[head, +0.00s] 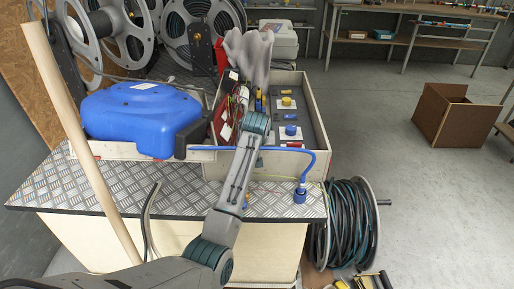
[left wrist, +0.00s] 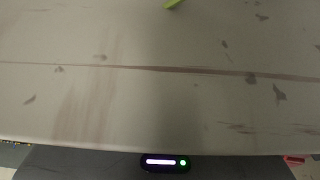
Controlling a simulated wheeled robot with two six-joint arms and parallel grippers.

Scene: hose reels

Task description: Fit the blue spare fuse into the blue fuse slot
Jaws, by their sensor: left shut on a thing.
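My left arm reaches up from the bottom of the head view to the open pale box (head: 314,95). A pale grey crumpled cloth (head: 248,58) stands up just beyond the wrist. My left gripper (head: 256,92) is shut on this cloth; its fingertips are hard to make out. A pale, smudged surface fills most of the left wrist view, and no fingers show there. I cannot make out the blue spare fuse or the blue slot for certain. My right gripper is not in view.
A blue hose (head: 313,164) crosses behind my forearm and bends down to the tread-plate bench top (head: 180,190). A big blue reel housing (head: 135,118) stands left of the box. A wooden pole (head: 80,145) leans at the left. A cable drum (head: 342,225) stands at the bench's right.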

